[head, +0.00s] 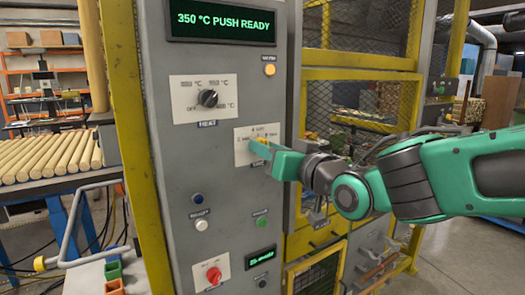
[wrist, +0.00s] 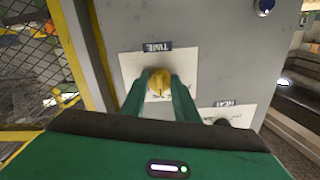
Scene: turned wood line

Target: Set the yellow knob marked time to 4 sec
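The yellow knob (wrist: 159,82) sits on a white plate (wrist: 128,66) labelled TIME, which appears upside down in the wrist view. The same plate (head: 243,155) is on the grey panel in the head view, with the knob mostly hidden by my gripper (head: 260,147). In the wrist view my gripper's green fingers (wrist: 159,88) stand on either side of the knob, close to its sides. I cannot tell whether they press on it. The knob's pointer and the scale marks are too small to read.
A black heat knob (head: 208,98) is on a plate above left. The display (head: 221,24) reads 350 °C PUSH READY. Below are a white button (head: 201,225), a green button (head: 262,222) and a red knob (head: 214,275). A yellow mesh guard frame (head: 360,61) stands right of the panel.

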